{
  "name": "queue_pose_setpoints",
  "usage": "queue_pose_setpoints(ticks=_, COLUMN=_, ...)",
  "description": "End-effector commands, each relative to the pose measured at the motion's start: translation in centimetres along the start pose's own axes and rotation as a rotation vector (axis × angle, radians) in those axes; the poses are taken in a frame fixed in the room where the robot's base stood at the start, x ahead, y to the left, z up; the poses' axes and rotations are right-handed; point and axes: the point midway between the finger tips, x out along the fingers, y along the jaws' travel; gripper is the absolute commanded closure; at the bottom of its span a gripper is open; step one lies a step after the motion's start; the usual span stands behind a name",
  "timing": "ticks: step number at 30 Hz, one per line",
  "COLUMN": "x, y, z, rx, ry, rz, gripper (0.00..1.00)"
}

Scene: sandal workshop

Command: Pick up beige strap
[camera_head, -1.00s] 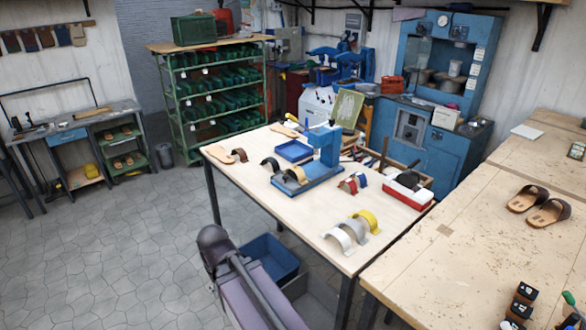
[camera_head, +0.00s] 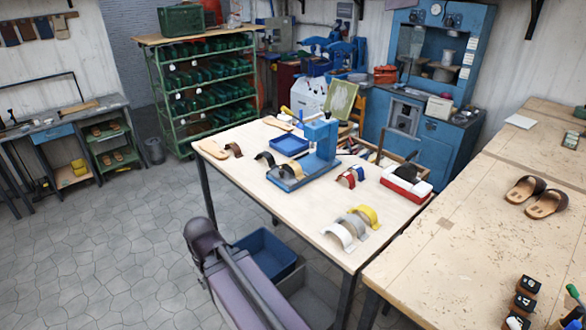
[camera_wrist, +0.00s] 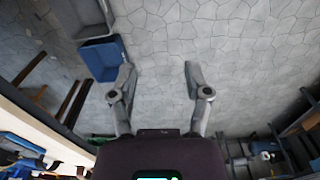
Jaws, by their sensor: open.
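A small arched beige strap (camera_head: 297,171) appears to stand beside a dark strap (camera_head: 285,171) at the base of the blue press (camera_head: 319,140) on the light wooden table (camera_head: 262,196). It is small, and its shade is hard to tell apart at this distance. My gripper (camera_wrist: 160,72) shows in the wrist view with its two fingers wide apart and nothing between them. It is over the grey floor, off the table and away from the straps. In the head view only my arm shows, in front of the table; the fingers are hidden.
White (camera_head: 338,237), grey (camera_head: 354,225) and yellow (camera_head: 367,214) straps stand near the table's front corner. A red strap (camera_head: 346,180) and a blue tray (camera_head: 289,144) are farther back. Blue (camera_head: 266,258) and grey bins sit on the floor close to my arm.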

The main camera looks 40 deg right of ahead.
Motion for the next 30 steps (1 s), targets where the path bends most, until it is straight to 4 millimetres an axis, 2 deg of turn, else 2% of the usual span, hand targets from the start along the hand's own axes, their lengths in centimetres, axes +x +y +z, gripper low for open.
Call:
queue_pose_setpoints(ticks=5, x=0.1, y=1.0, z=-1.5, rx=-0.057, ry=0.02, rz=0.04, gripper=0.37)
queue_pose_setpoints(ticks=8, x=0.1, y=2.5, z=-3.1, rx=-0.126, ry=0.041, rz=0.09, gripper=0.37)
queue_pose_setpoints(ticks=11, x=0.1, y=4.9, z=-5.2, rx=-0.22, ry=0.06, rz=0.163, gripper=0.37)
queue_pose_setpoints(ticks=20, x=-1.1, y=14.7, z=-12.4, rx=-0.613, ry=0.041, rz=0.472, gripper=0.37)
queue_pose_setpoints(ticks=30, x=-4.1, y=26.3, z=-19.3, rx=-1.094, ry=-0.192, rz=0.825, gripper=0.37)
